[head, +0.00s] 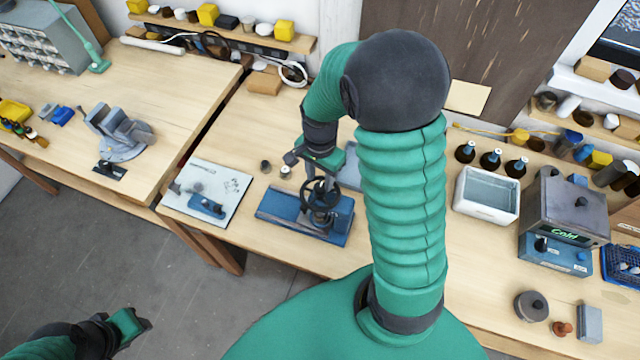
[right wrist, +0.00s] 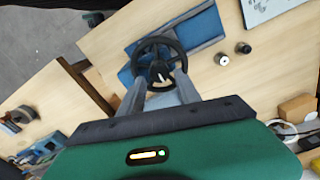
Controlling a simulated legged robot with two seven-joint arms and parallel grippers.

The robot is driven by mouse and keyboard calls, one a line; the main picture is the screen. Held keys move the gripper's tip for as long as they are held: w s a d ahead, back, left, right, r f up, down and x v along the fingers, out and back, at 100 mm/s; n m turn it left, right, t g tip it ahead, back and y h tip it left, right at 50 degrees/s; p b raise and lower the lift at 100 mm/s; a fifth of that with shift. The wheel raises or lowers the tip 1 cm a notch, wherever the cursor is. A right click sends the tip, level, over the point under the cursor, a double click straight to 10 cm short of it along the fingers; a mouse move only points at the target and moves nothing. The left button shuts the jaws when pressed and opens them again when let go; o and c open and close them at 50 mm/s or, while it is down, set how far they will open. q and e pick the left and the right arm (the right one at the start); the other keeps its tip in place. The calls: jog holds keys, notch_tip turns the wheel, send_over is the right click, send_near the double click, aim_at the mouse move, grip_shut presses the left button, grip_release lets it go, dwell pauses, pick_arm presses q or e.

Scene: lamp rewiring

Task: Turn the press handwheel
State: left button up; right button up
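The press (head: 318,215) has a blue base and a black spoked handwheel (head: 321,196); it stands near the front edge of the middle bench. My right gripper (head: 311,170) reaches down just behind and above the wheel. In the right wrist view its two grey fingers (right wrist: 160,84) are spread apart, one at each side of the near part of the handwheel (right wrist: 158,68). I cannot tell whether they touch the rim. My left gripper (head: 138,322) hangs at the lower left, over the floor and far from the press; its fingers are too small to read.
A white board with small parts (head: 207,190) lies left of the press. Small cylinders (head: 285,171) stand behind it. Right of my arm are dark bottles (head: 491,160), a white bin (head: 487,194) and a grey box (head: 565,205) on a blue base. A gap separates the left bench.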

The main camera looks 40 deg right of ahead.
aim_at(320, 186)
notch_tip(320, 186, down, 5)
jog(key=shift+f, duration=0.1)
grip_shut()
jog(key=n, duration=0.5)
jog(key=shift+n+p, duration=0.3)
jog(key=shift+n, duration=0.1)
